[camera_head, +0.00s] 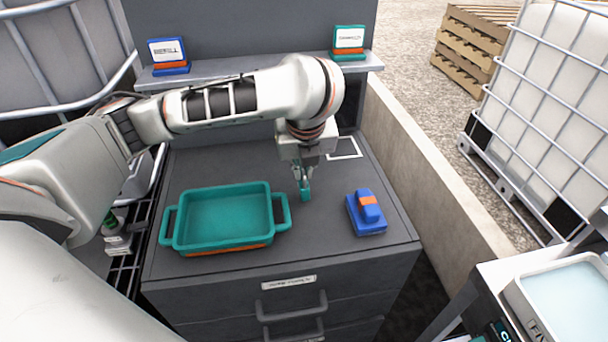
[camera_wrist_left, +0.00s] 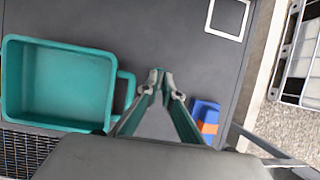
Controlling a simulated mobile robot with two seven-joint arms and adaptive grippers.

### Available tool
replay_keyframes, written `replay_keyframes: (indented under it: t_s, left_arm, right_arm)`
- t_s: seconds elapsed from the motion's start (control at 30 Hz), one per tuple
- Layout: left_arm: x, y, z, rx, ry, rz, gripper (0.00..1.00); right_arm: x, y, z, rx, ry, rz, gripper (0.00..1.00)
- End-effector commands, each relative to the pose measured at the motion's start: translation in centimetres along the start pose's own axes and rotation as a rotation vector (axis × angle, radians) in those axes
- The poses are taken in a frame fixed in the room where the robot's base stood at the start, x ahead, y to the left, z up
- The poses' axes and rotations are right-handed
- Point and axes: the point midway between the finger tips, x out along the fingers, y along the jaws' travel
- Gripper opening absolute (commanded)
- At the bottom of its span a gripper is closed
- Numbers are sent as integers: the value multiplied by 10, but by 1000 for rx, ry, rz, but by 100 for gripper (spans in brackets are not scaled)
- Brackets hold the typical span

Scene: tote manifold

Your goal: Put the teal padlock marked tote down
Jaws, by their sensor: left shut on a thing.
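My left gripper (camera_head: 303,178) points down over the dark bench top, right of the teal tray. It is shut on a small teal thing, which looks like the teal padlock (camera_head: 305,195). The padlock's marking cannot be read, and I cannot tell if it touches the bench. In the left wrist view the fingertips (camera_wrist_left: 161,82) close together, with a little teal between them. My right gripper is not in view.
A teal two-handled tray (camera_head: 228,217) stands left of the gripper. A blue block with an orange band (camera_head: 367,214) sits to the right. A white square outline (camera_head: 345,148) lies behind on the bench (camera_head: 320,240). Two signs, blue (camera_head: 168,56) and teal (camera_head: 349,42), stand on the back shelf.

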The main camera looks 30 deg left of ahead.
Motion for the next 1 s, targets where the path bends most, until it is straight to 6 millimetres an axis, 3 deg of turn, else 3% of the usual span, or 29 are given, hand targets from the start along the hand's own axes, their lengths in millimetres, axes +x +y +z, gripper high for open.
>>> replay_keyframes:
  t_s: [0.07,0.4,0.47,0.5,0.87,1.0]
  left_arm:
    - [11,1,-5,1,4,2,0]
    - [11,1,-4,0,-1,1,0]
    - [11,1,-4,0,-1,1,19]
    - [11,1,-4,0,-1,1,22]
    - [10,1,-4,0,0,0,22]
    - [-7,0,-1,0,-5,-3,22]
  right_arm:
    - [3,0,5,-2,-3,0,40]
    - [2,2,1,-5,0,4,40]
    - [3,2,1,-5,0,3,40]
    - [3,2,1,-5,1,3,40]
    - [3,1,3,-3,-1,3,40]
    - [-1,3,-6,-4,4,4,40]
